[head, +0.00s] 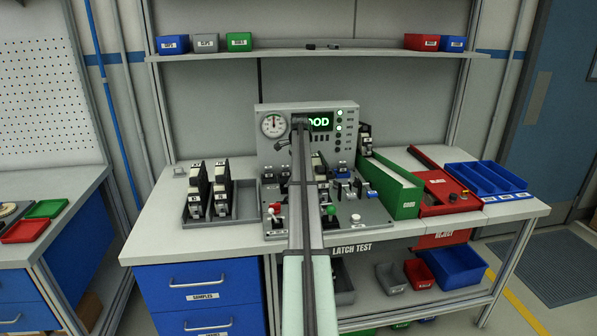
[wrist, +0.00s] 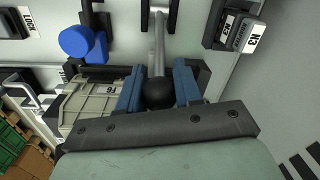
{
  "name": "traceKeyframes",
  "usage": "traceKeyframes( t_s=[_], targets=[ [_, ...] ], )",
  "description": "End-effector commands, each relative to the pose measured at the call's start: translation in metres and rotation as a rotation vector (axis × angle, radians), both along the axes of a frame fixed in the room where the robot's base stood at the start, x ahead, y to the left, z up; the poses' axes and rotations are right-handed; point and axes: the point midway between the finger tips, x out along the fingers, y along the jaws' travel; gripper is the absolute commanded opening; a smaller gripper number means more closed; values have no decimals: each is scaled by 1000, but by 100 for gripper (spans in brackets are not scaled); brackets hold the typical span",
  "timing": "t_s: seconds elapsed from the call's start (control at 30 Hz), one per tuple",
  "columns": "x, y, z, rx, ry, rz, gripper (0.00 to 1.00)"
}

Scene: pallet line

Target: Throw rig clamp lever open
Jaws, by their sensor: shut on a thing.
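In the wrist view, the clamp lever (wrist: 157,45) is a grey shaft ending in a black ball knob. My gripper (wrist: 160,88) has its two blue fingers on either side of the knob and is shut on it. The shaft runs from the knob toward the top of the picture. In the head view, my arm reaches across the middle of the test rig (head: 266,151) and hides the lever and fingertips.
A blue knob (wrist: 85,42) and a light grey block stand close left of my fingers; dark parts marked N3 (wrist: 240,34) lie right. In the head view, a sample tray (head: 247,210) stands left of the rig, with a green bin (head: 405,202) and red tray (head: 468,207) right.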

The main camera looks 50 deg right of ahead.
Motion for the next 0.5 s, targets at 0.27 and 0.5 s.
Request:
traceKeyframes(
  t_s=[0.27, 0.5],
  targets=[
    [0, 0, 0, 0, 0, 0, 0],
    [0, 0, 0, -1, 0, 0, 0]
  ],
)
